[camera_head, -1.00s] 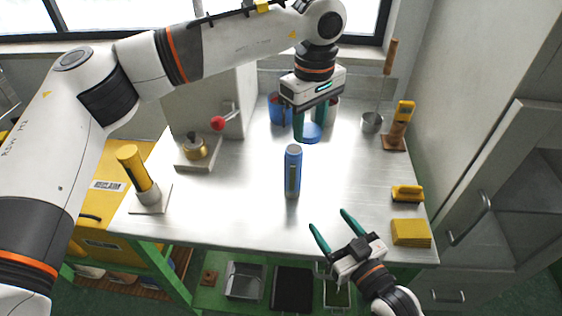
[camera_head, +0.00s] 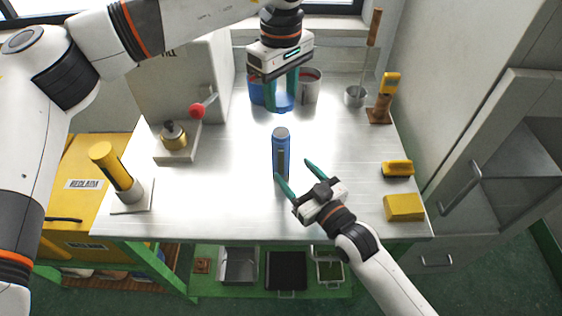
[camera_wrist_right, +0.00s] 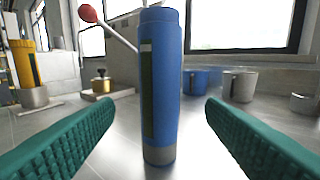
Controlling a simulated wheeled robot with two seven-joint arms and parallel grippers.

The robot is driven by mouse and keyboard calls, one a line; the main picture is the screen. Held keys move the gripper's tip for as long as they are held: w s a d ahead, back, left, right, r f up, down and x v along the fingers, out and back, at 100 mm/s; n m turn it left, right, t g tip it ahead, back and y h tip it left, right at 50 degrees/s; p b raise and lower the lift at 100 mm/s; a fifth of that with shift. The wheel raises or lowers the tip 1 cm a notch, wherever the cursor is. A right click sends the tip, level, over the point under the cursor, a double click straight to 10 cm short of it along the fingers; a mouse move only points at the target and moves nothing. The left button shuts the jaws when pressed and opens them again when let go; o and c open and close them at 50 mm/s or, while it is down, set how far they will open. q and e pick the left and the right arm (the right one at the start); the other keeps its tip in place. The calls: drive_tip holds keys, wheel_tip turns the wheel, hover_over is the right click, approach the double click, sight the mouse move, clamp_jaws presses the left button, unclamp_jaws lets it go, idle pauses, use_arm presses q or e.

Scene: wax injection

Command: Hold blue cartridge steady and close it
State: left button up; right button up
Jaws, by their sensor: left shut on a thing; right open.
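The blue cartridge (camera_head: 280,152) stands upright on the metal table, with a dark strip down its side. It also fills the middle of the right wrist view (camera_wrist_right: 160,85), where a grey band shows at its base. My right gripper (camera_head: 294,171) is open in front of the cartridge. In the right wrist view its green fingers (camera_wrist_right: 158,108) point toward the cartridge from either side, with gaps on both sides. My left gripper (camera_head: 282,98) is behind and above the cartridge, shut on a blue round piece (camera_head: 281,103), partly hidden by its fingers.
A blue mug (camera_head: 256,92) and a grey mug (camera_head: 311,87) stand at the back. A red-knobbed lever (camera_head: 197,110) and brass pot (camera_head: 173,134) are at left, near a yellow cylinder (camera_head: 110,165). A yellow brush (camera_head: 397,168) and yellow block (camera_head: 404,207) lie at right.

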drive_tip(key=x, duration=0.7)
drive_tip(key=shift+c, duration=0.5)
clamp_jaws()
use_arm(q)
hover_over(281, 132)
drive_tip(key=shift+f, duration=2.5)
drive_tip(key=shift+f, duration=0.9)
drive_tip(key=shift+f, duration=0.55)
